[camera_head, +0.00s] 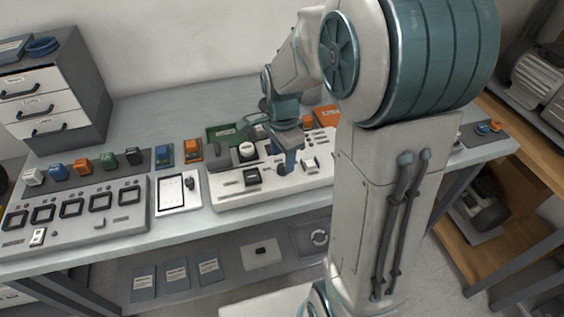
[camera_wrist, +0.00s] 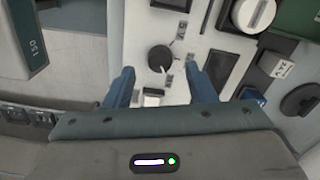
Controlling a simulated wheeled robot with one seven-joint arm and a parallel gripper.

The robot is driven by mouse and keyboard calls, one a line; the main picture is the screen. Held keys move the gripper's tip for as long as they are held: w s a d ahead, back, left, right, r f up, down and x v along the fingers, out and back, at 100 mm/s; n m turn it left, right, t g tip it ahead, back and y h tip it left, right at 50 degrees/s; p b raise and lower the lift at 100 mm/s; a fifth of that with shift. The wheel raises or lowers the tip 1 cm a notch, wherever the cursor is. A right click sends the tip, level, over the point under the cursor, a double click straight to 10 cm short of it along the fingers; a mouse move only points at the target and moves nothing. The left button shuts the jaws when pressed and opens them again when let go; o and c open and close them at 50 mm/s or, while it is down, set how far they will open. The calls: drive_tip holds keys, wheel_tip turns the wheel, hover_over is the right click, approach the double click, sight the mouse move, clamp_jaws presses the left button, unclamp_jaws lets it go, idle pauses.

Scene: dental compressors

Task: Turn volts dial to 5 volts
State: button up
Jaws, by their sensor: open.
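A round black dial (camera_wrist: 160,58) with a light pointer mark sits on a white panel (camera_wrist: 145,25) in the wrist view. In the head view my gripper (camera_head: 287,163) points down over the white control panel (camera_head: 226,202) on the bench. The dial is not clearly visible there.
In the wrist view a white round knob (camera_wrist: 252,14), a dark display (camera_wrist: 221,69) and another black dial (camera_wrist: 300,99) lie to the right.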

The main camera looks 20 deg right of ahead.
sight(282, 167)
drive_tip(key=shift+f, duration=1.6)
drive_tip(key=c, duration=1)
drive_tip(key=shift+o, duration=0.2)
